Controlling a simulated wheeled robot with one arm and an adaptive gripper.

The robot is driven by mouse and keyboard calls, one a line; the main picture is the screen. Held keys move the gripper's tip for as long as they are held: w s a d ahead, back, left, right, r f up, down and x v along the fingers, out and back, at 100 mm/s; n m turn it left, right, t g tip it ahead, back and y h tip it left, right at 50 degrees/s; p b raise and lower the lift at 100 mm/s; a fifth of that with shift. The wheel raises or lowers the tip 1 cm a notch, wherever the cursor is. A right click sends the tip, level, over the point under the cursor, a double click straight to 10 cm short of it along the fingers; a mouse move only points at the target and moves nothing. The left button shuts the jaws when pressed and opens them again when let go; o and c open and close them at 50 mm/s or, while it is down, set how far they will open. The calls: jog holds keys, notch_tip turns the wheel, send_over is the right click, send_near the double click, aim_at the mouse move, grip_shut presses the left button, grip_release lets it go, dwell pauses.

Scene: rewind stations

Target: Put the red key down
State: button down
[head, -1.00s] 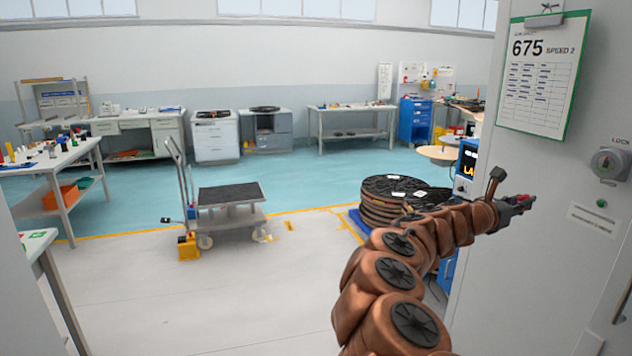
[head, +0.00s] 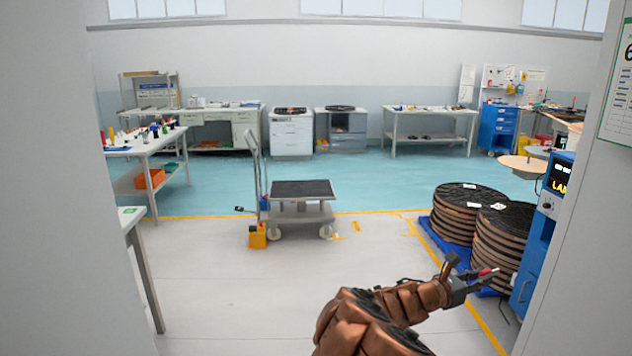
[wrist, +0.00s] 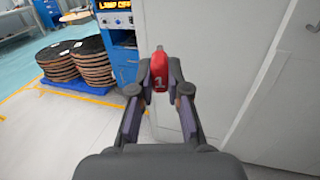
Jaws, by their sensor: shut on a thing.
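My gripper (head: 474,280) reaches forward at the lower right of the head view. It is shut on the red key (wrist: 159,72), and part of the key shows red at the fingertips in the head view (head: 487,271). The part of the key between the fingers is hidden.
A cart (head: 300,212) stands on the floor ahead. Stacked reels (head: 470,215) on a blue pallet (head: 450,252) and a blue machine (head: 540,235) are at the right. A white table (head: 150,142) is at the left.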

jog(key=a+f+n+t+y, duration=0.1)
jog(key=a+f, duration=0.3)
jog(key=a, duration=0.8)
jog(key=a+f+n+t+y, duration=0.2)
jog(key=a+f+n+t, duration=0.1)
jog(key=a, duration=0.8)
notch_tip(320, 180, down, 2)
jog(key=shift+s+a+f+t, duration=0.1)
jog(key=shift+s+a+t, duration=0.3)
jog(key=shift+t, duration=0.3)
